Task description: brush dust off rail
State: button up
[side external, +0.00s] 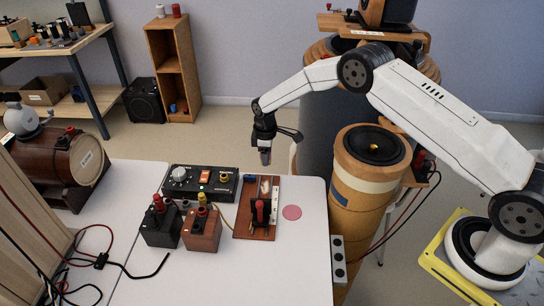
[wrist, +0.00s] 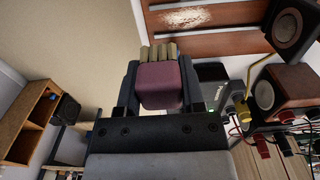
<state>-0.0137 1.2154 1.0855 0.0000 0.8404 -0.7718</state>
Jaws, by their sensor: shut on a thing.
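My gripper (side external: 264,146) is shut on a brush and holds it in the air above the far edge of the white table. In the wrist view the brush has a maroon block (wrist: 159,86) between the fingers of my gripper (wrist: 157,78), with tan bristles (wrist: 160,52) pointing away from the palm. A reddish-brown board (side external: 243,226) lies on the table, below and apart from the brush. In the wrist view the board has pale metal strips (wrist: 222,29), which look like the rail, and a whitish dust patch (wrist: 195,17).
A black box with an orange switch (side external: 204,176) lies left of the board. A dark block (side external: 161,228) and a brown block (side external: 202,232) with terminals stand in front of it. A pink disc (side external: 291,212) lies right of the board. A tall wooden speaker (side external: 352,205) stands beyond the table's right edge.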

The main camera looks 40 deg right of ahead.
aim_at(266, 179)
jog(key=shift+a+f, duration=0.1)
jog(key=shift+f, duration=3.9)
jog(key=shift+s+a+f, duration=0.1)
jog(key=shift+s+a, duration=2.45)
jog(key=shift+s, duration=0.15)
grip_shut()
jog(key=shift+w+d, duration=2.7)
jog(key=shift+w, duration=0.05)
jog(key=shift+r, duration=4.15)
